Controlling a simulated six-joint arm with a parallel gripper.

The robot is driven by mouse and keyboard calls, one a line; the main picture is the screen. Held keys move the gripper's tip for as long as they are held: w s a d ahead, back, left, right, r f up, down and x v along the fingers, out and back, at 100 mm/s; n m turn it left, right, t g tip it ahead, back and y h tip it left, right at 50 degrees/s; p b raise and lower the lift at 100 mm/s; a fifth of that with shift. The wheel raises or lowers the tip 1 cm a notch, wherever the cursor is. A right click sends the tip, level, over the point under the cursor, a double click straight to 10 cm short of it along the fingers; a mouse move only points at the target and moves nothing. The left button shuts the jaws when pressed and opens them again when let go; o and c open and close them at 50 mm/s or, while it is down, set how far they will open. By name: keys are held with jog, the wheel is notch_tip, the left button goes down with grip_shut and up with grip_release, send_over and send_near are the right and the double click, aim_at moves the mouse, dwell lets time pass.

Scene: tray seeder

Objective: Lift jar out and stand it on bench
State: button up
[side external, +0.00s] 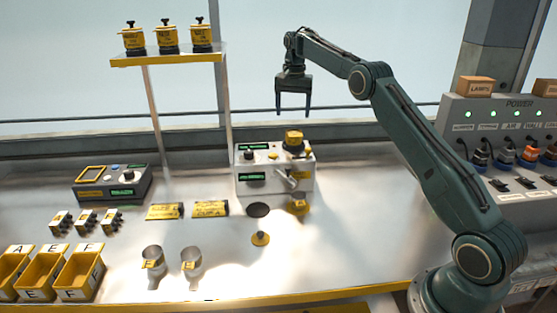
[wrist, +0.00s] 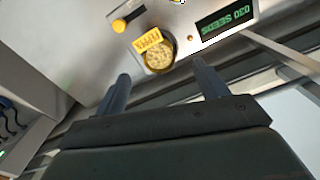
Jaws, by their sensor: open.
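A jar (side external: 294,141) with a yellow band sits upright in the top of the grey seeder (side external: 244,185). In the wrist view the jar (wrist: 160,58) is uncovered, with pale seeds inside and a yellow label on one side. Its lower part is hidden in the seeder top (wrist: 85,45). My gripper (side external: 292,113) is open and empty, pointing down above the jar and apart from it. In the wrist view the jar shows between and beyond the fingertips of my gripper (wrist: 160,72).
A shelf (side external: 170,60) with several lidded jars stands left of my gripper. Two metal cups (side external: 153,268), yellow bins (side external: 82,275) and a control box (side external: 112,185) are on the bench.

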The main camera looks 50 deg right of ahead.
aim_at(294, 140)
jog(key=shift+w+d+f, duration=0.15)
jog(key=shift+d+f, duration=0.4)
jog(key=shift+f, duration=0.25)
jog(key=shift+f, duration=1.25)
jog(key=shift+f, duration=0.1)
jog(key=shift+f, duration=2.4)
jog(key=shift+c, duration=0.2)
jog(key=c, duration=1.1)
